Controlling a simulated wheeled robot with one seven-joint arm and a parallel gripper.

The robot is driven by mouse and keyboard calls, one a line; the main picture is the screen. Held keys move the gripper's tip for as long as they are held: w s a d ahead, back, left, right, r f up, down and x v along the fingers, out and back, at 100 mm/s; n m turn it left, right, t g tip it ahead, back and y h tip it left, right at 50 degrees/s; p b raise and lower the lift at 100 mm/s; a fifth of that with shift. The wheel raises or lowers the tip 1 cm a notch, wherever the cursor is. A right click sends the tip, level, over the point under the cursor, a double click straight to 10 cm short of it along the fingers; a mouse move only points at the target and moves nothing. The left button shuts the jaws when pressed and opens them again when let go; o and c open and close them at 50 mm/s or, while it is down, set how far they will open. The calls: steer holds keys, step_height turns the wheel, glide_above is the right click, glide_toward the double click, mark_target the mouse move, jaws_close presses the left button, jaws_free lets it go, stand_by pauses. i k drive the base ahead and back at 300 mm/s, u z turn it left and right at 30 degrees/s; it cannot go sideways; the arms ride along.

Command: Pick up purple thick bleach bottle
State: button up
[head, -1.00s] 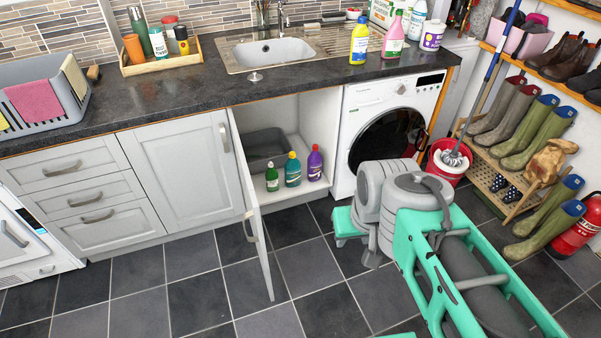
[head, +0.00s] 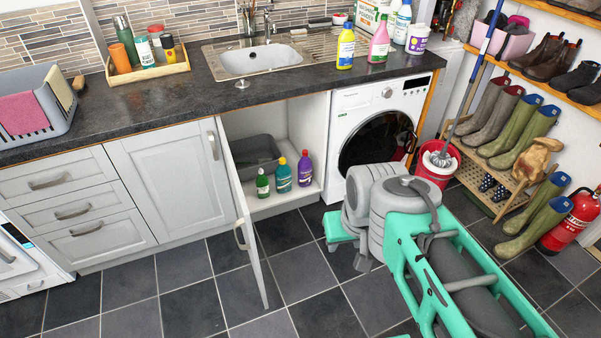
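The purple bottle (head: 304,168) with a red cap stands upright inside the open under-sink cabinet, at the right of a row of three. My arm reaches in from the lower right and is folded on the floor side in front of the washing machine. My gripper itself cannot be made out; no fingertips show.
The cabinet door (head: 242,215) stands open toward me, left of the bottles. A grey basin (head: 252,152) sits behind them. The washing machine (head: 375,130) bounds the cabinet on the right. A red mop bucket (head: 437,165) and a boot rack (head: 505,175) stand further right. Tiled floor in front is clear.

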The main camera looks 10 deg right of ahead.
mark_target(304, 165)
steer(key=z, duration=0.6)
steer(key=i, duration=2.5)
steer(key=u, duration=3.7)
